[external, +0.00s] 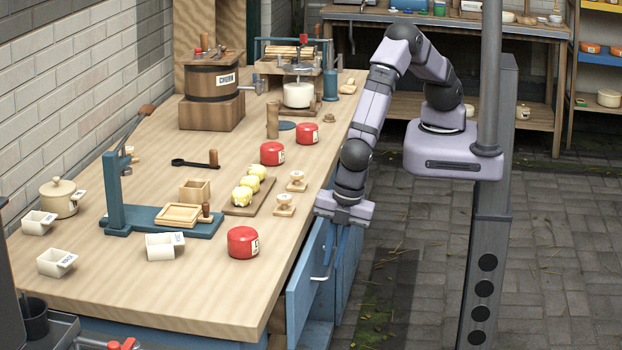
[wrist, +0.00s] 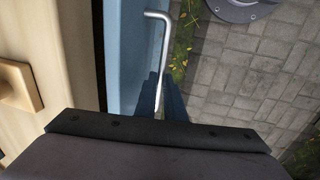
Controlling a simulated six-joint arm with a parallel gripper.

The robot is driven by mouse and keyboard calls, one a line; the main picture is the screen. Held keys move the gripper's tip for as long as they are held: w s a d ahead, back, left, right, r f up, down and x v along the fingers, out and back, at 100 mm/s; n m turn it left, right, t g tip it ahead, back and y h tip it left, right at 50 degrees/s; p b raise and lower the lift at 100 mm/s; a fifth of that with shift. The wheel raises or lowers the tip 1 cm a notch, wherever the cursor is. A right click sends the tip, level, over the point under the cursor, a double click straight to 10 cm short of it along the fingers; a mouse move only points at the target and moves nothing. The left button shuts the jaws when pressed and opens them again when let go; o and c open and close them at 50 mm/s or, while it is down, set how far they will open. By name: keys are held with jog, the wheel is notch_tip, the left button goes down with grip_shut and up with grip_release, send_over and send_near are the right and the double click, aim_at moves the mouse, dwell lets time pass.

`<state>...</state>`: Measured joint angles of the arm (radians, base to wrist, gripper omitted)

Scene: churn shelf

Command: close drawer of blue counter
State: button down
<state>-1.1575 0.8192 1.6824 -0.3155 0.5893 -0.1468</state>
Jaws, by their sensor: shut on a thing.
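The blue counter (external: 350,250) has a wooden top. Its blue drawer (external: 303,290) stands out from the counter's right side, below the top's edge, so it is at least partly open. The drawer front also shows in the wrist view (wrist: 122,50). A pale metal bar handle (external: 323,272) is on the front and shows bent in the wrist view (wrist: 160,18). My gripper (external: 336,252) points down beside the front. Its dark blue fingers (wrist: 160,100) are shut on the handle. The fingers hide part of the handle, and the drawer's inside is hidden.
A red tin (external: 243,242) and a wooden stamp (external: 284,205) stand on the wooden top near the drawer. A wooden churn (external: 212,92) stands farther back. The paved floor (external: 560,230) right of the counter is open. A grey post (external: 485,250) stands beside my base.

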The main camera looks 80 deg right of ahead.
jog(key=shift+w+a, duration=0.1)
jog(key=shift+w, duration=0.1)
jog(key=c, duration=1.8)
grip_release()
jog(key=shift+c, duration=0.2)
notch_tip(320, 180, up, 7)
jog(key=s+b, duration=0.1)
jog(key=shift+s+r, duration=0.15)
jog(key=shift+s, duration=0.1)
